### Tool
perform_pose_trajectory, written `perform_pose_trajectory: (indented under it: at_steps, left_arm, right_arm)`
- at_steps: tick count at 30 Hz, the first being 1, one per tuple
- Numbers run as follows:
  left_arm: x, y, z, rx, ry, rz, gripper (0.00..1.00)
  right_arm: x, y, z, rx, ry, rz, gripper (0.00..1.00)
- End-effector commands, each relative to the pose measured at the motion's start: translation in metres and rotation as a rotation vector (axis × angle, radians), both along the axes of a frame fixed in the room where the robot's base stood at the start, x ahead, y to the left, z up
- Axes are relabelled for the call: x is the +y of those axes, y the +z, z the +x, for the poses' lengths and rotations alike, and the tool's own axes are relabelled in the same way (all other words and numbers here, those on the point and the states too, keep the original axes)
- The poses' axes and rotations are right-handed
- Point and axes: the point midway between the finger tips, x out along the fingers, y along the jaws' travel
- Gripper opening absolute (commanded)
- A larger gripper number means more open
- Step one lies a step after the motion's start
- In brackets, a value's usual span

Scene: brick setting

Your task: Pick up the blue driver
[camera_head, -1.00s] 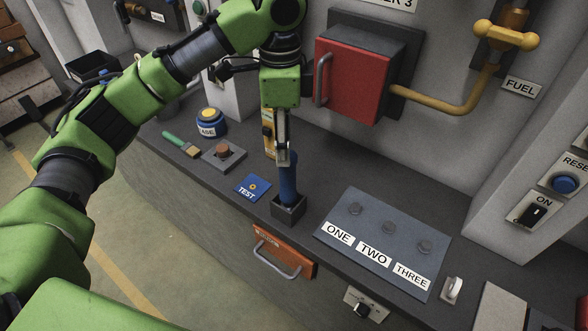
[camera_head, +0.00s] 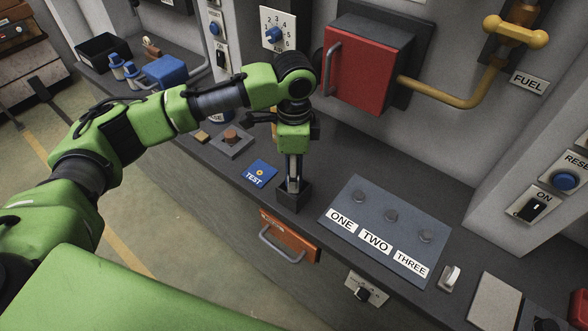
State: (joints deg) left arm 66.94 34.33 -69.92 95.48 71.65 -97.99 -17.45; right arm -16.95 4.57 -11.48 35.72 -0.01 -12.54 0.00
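The blue driver is hidden from view behind my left gripper. The dark square holder (camera_head: 292,201), where the driver stands upright in the earlier frame, is on the dark counter. My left gripper (camera_head: 293,180) points down directly over this holder, with its fingertips at or just inside the top opening. I see its fingers from one side, so I cannot tell whether they are open or shut, or touching the driver. My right gripper is not in view.
A blue TEST card (camera_head: 260,174) lies left of the holder. A sloped panel (camera_head: 384,231) marked ONE, TWO, THREE is to the right. A red box (camera_head: 360,68) juts from the wall behind. An orange drawer front (camera_head: 290,236) with a handle is below.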

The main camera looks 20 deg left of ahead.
Motion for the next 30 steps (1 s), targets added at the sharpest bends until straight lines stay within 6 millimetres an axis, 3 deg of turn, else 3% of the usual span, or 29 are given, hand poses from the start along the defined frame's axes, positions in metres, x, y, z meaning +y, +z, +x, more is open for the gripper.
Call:
perform_pose_trajectory:
  at_steps: [10, 15, 25, 30]
  left_arm:
    - [0.000, -0.009, 0.000, 0.000, -0.001, 0.000, 0.43]
    - [0.000, -0.009, 0.000, 0.000, -0.001, 0.000, 0.00]
    - [0.000, -0.005, 0.001, -0.003, -0.001, -0.001, 0.00]
    - [0.000, 0.015, 0.002, -0.007, -0.001, -0.002, 0.00]
  right_arm:
    - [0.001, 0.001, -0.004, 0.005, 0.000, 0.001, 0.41]
    - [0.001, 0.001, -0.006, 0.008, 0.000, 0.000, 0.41]
    - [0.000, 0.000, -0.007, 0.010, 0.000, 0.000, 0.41]
    - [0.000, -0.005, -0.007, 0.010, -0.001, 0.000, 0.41]
